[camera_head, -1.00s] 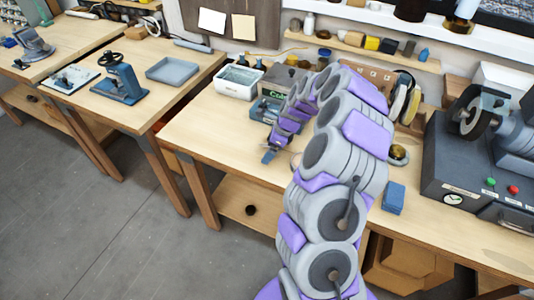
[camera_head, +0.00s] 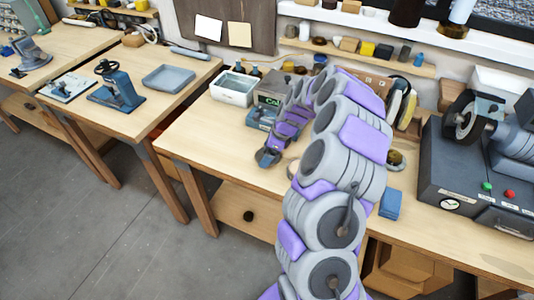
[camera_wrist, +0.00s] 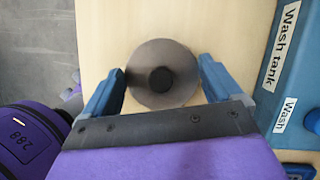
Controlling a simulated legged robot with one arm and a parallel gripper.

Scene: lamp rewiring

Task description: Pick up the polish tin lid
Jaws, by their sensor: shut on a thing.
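The polish tin lid, a round grey disc (camera_wrist: 143,94) with a dark round knob in its middle, shows in the wrist view. My gripper (camera_wrist: 161,72) has one blue finger on each side of the disc and is shut on it at the rim. I cannot tell whether the lid touches the bench or is just above it. In the head view my gripper (camera_head: 268,158) is low over the front left part of the middle bench (camera_head: 200,140); the lid cannot be made out clearly there.
The blue wash tank (camera_wrist: 290,90) stands close to the right of my gripper in the wrist view. A white tub (camera_head: 234,88) stands behind. A blue block (camera_head: 391,204) and a grey machine (camera_head: 465,180) are to the right. The bench's left end is clear.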

